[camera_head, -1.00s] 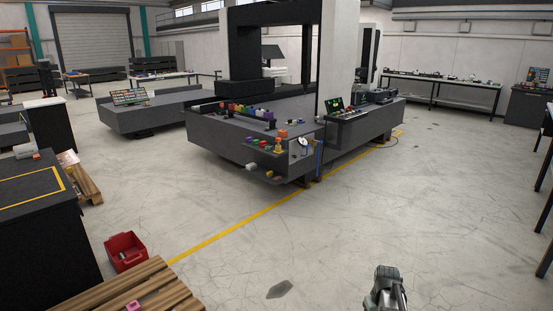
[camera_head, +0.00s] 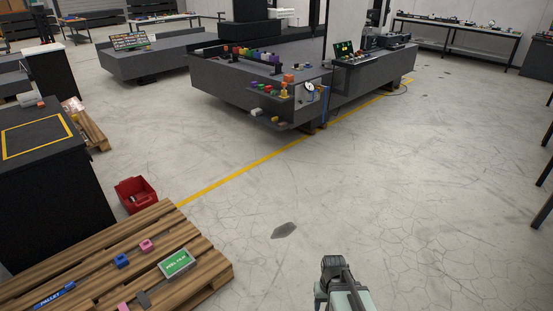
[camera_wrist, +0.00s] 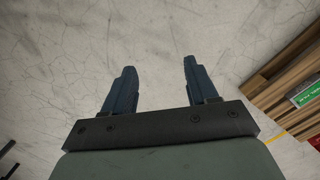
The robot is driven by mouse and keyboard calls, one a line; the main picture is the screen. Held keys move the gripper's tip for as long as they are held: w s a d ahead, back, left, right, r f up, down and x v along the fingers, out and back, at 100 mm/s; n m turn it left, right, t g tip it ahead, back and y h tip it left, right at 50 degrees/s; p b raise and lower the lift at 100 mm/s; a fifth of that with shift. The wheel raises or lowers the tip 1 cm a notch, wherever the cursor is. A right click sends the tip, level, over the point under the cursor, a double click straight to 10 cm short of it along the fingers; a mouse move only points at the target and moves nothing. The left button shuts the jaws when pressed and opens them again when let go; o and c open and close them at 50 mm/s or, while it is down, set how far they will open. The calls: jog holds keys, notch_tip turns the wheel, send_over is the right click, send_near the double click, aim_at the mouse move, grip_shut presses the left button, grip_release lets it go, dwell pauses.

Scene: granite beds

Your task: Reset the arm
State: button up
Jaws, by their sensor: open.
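My gripper (camera_wrist: 160,82) is open and empty in the wrist view. Its two dark blue fingers stand apart over bare grey concrete floor (camera_wrist: 155,30). In the head view my arm (camera_head: 343,285) shows at the bottom, right of centre, over open floor; the fingertips cannot be made out there. Nothing touches the gripper.
A wooden pallet (camera_head: 200,247) at lower left holds a green-labelled box (camera_head: 176,263), a blue block (camera_head: 121,260) and a pink block (camera_head: 146,245). A red bin (camera_head: 135,194) stands behind it. A granite bed (camera_head: 225,85) with coloured blocks stands beyond. The floor between is clear.

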jog(key=s+f+g, duration=0.3)
jog(key=s+f, duration=0.5)
jog(key=s, duration=0.5)
jog(key=s+f+g, duration=0.2)
jog(key=s+f, duration=0.6)
jog(key=s, duration=0.5)
jog(key=shift+g, duration=0.4)
